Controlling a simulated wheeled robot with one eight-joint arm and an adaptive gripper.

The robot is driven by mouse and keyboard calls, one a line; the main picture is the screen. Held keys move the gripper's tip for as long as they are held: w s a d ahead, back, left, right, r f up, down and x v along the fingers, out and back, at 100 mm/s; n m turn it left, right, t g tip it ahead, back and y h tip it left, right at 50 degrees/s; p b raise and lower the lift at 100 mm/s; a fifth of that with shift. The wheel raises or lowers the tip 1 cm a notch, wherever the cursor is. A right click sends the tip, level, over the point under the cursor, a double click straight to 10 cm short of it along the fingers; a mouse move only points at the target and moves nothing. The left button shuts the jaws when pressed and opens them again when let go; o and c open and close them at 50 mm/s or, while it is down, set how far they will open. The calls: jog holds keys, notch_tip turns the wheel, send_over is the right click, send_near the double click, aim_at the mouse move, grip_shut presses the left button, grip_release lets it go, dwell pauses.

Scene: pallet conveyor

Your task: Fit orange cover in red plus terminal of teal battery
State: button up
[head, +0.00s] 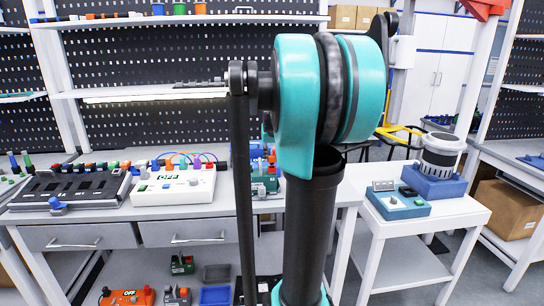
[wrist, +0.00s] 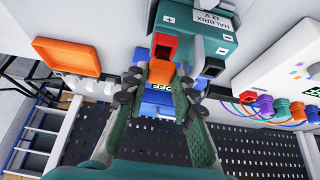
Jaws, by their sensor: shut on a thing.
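In the wrist view the teal battery (wrist: 205,30) has a white label reading HALDRIX 12 V. Its red plus terminal (wrist: 165,42) is a red block with a dark opening, left of the label. A black terminal (wrist: 211,68) is at its lower right. My gripper (wrist: 162,78) is shut on the orange cover (wrist: 160,72), whose upper end is right by the red terminal's lower edge. I cannot tell whether they touch. In the head view the battery (head: 266,184) is partly hidden behind my arm, which also hides my gripper and the cover.
An orange tray (wrist: 65,56) is left of the gripper in the wrist view. A blue device (wrist: 158,104) with a lit screen is beyond the fingers. A white control box (head: 172,187) with coloured cables stands left of the battery. A white side table (head: 420,215) stands right.

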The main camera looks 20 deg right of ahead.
jog(key=shift+f, duration=1.1)
jog(key=o, duration=0.9)
jog(key=v, duration=1.2)
jog(key=s+a+f+n, duration=0.1)
jog(key=s+a+f, duration=0.4)
jog(key=f, duration=0.5)
jog(key=s+a+f+n+g+y, duration=0.1)
jog(key=s+a+f, duration=0.4)
jog(key=s+f, duration=0.3)
jog(key=s+a+f+n, duration=0.1)
jog(key=s+a+f, duration=0.5)
jog(key=f, duration=0.6)
jog(key=shift+s+g+y, duration=0.3)
jog(key=shift+s, duration=0.55)
